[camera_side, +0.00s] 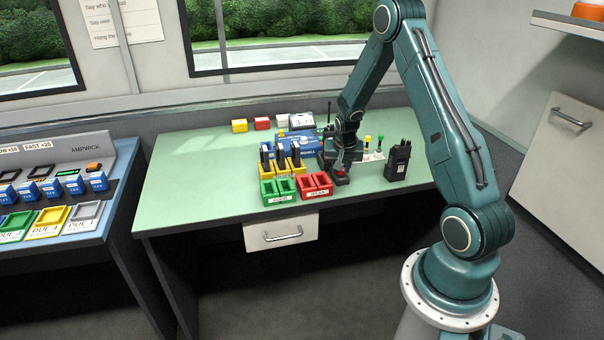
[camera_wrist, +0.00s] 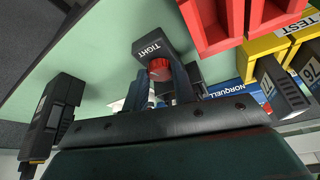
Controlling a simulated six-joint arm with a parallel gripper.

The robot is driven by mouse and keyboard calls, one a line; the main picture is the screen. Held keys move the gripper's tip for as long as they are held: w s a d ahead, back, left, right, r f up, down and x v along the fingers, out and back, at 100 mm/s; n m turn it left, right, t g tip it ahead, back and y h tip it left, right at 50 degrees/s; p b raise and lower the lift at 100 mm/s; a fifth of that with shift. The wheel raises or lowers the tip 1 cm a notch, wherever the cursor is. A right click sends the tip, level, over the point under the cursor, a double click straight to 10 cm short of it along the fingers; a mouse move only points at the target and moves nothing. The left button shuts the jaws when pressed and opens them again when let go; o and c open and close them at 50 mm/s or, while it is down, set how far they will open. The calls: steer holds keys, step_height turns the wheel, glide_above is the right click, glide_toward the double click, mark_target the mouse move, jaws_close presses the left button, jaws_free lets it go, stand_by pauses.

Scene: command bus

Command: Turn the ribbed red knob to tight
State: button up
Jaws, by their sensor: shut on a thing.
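The ribbed red knob (camera_wrist: 160,70) sits on a dark block (camera_wrist: 152,44) whose white label reads TIGHT in the wrist view. My gripper (camera_wrist: 161,82) has one finger on each side of the knob and is shut on it. The fingers hide part of the knob's sides, and I cannot tell how far it is turned. In the side view my gripper (camera_side: 342,164) reaches down to the dark block (camera_side: 342,180) on the green table; the knob is mostly hidden there.
Red trays (camera_side: 316,186) and green trays (camera_side: 279,190) stand left of the block, with yellow holders (camera_side: 288,166) and a blue Norquell unit (camera_side: 300,144) behind. A black radio (camera_side: 397,162) stands to the right. The table's left part (camera_side: 190,185) is clear.

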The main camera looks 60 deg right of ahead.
steer(key=m+g, duration=0.1)
steer(key=m, duration=0.1)
steer(key=m+g, duration=0.1)
steer(key=m, duration=0.2)
steer(key=shift+w, duration=0.2)
steer(key=shift+m, duration=0.3)
steer(key=shift+a, duration=0.1)
steer(key=o, duration=1)
steer(key=shift+a+v, duration=0.1)
steer(key=shift+v, duration=3.35)
steer(key=shift+a+v, duration=0.15)
steer(key=shift+v, duration=3.3)
